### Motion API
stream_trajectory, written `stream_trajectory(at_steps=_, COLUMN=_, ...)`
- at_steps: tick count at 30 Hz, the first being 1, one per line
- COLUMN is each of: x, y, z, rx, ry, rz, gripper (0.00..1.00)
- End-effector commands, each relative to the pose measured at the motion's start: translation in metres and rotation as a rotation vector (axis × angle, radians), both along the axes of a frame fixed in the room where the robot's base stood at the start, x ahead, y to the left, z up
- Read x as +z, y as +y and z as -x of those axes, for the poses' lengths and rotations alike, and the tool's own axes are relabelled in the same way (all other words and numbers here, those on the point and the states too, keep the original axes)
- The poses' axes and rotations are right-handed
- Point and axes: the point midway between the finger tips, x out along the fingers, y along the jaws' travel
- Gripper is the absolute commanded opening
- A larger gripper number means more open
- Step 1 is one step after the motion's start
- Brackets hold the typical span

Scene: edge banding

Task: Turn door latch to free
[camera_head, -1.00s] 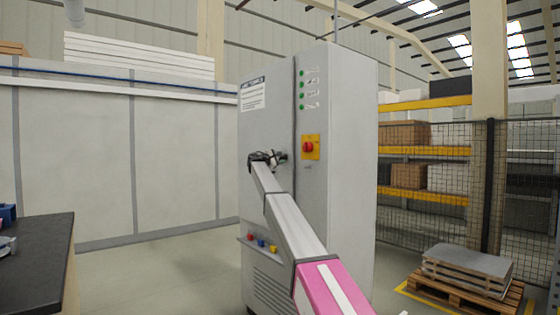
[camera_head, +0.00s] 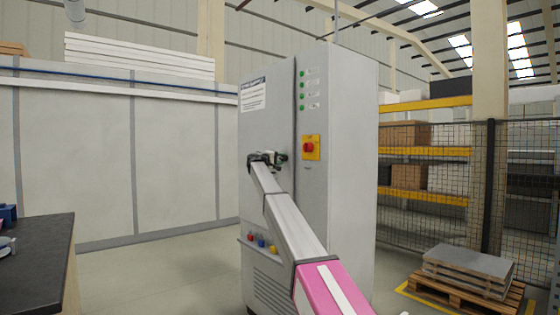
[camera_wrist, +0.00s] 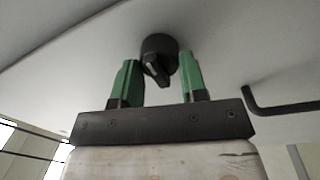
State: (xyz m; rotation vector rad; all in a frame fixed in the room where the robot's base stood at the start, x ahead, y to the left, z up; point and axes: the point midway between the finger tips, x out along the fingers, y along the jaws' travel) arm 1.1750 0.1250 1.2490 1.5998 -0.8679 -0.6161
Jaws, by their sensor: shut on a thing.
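The door latch (camera_wrist: 158,50) is a round black knob with a raised, slanted grip bar, set on a pale grey door surface in the wrist view. My gripper (camera_wrist: 159,66) has its two green fingers on either side of the knob and is shut on it. In the head view my gripper (camera_head: 270,158) is at the front of the tall grey cabinet (camera_head: 265,205), near the door seam, and hides the latch there. The cabinet door looks closed.
A black bent handle (camera_wrist: 290,106) sticks out right of my fingers in the wrist view. A red switch on a yellow plate (camera_head: 311,147) is on the cabinet's right part. A dark-topped bench (camera_head: 35,255) stands at left. A pallet stack (camera_head: 465,275) stands at right.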

Motion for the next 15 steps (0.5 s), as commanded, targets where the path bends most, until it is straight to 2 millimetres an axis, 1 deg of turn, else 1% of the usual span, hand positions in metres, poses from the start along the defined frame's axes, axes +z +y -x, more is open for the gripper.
stream_trajectory(at_steps=15, x=-0.001, y=-0.0006, z=0.0006, rx=-0.001, ry=-0.027, rz=-0.022, gripper=0.16)
